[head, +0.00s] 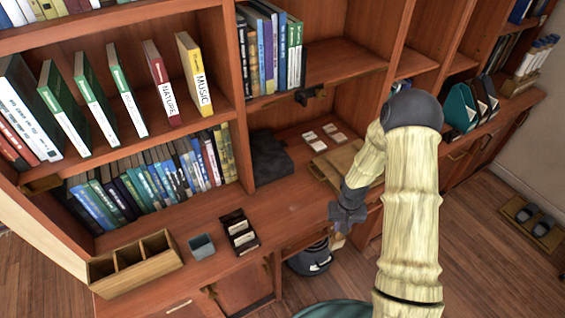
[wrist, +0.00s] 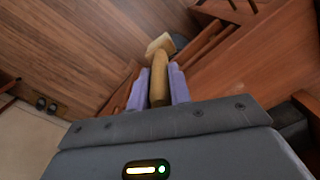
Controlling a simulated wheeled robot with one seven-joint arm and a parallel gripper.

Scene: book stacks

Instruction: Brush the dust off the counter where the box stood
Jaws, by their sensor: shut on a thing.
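My gripper (head: 341,228) is over the front edge of the wooden counter (head: 285,212). In the wrist view its two purple fingers (wrist: 160,88) are shut on the wooden handle of a brush (wrist: 159,78). The brush has a pale, wide head at its far end. In the head view only a small pale part of the brush (head: 338,241) shows below my gripper. A faint light mark lies on the bare counter left of my gripper, too small to tell whether it is dust. A dark grey box-like thing (head: 270,157) stands at the back of the counter, left in the bay.
A card holder (head: 239,232), a small grey cup (head: 202,246) and a wooden divided box (head: 135,264) stand on the counter to the left. Pale cards (head: 318,145) and a light wooden tray (head: 322,175) lie farther back. Book-filled shelves rise behind.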

